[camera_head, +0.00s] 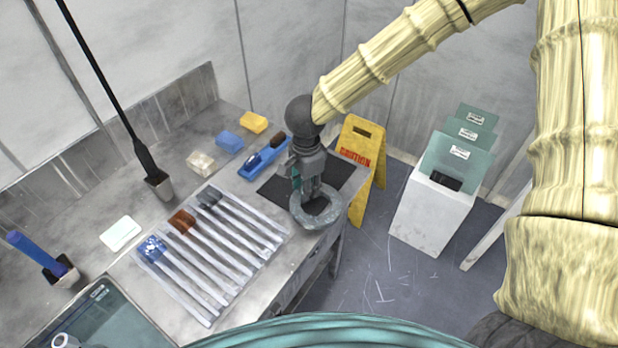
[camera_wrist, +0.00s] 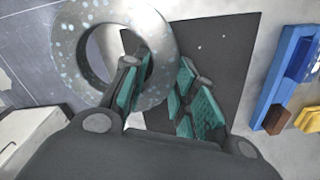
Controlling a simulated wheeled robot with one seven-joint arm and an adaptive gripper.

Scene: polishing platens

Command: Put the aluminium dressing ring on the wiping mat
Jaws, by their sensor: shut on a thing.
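The aluminium dressing ring (camera_head: 325,221) is a thick speckled grey ring at the right end of the bench, by its front edge. My gripper (camera_head: 308,189) points down and is shut on the ring's wall; in the wrist view my gripper's (camera_wrist: 166,88) teal-padded fingers sit at the ring's (camera_wrist: 67,42) right side. The wiping mat (camera_head: 274,189) is a dark flat sheet lying under and behind the gripper, partly hidden by it. In the wrist view the ring overlaps the left edge of the mat (camera_wrist: 225,50). I cannot tell whether the ring touches anything below.
A blue holder (camera_head: 263,158) lies just left of the mat, with blue (camera_head: 229,141) and yellow (camera_head: 253,122) blocks beyond. A ribbed tray (camera_head: 214,254) with brushes lies left of the ring. A yellow caution sign (camera_head: 359,160) and a white bin (camera_head: 432,213) stand off the bench's right end.

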